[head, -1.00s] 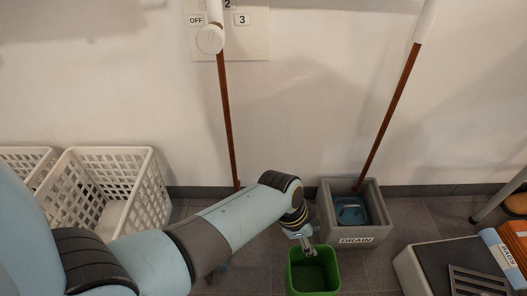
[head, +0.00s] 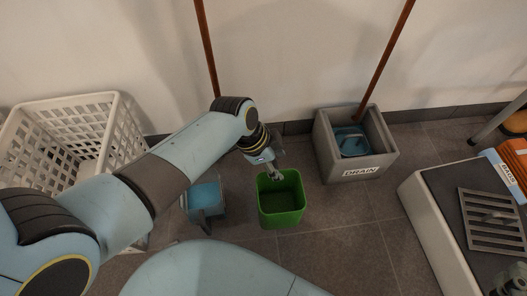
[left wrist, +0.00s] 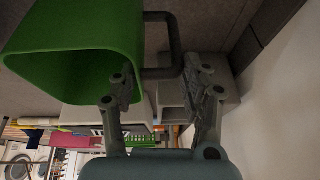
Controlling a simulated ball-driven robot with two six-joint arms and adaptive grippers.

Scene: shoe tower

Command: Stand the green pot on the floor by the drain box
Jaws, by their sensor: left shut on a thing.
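The green pot (head: 281,217) is an open, square-mouthed container with a dark side handle, seen in the left wrist view (left wrist: 161,74). My left gripper (head: 275,176) is at the pot's far rim side in the head view and is shut on the pot, at the handle. The pot looks upright; I cannot tell whether its base touches the floor. The grey drain box (head: 358,174), labelled DRAIN, stands against the wall, right of and beyond the pot, with a gap of floor between. A dark part at the lower right corner looks like my right gripper (head: 512,280); its fingers are unclear.
A blue container (head: 205,196) is on the floor left of the pot. A white basket (head: 75,130) stands at the left. A low bench with a dark top and a grey grate (head: 490,222) is at the right. Tiled floor is clear between pot and bench.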

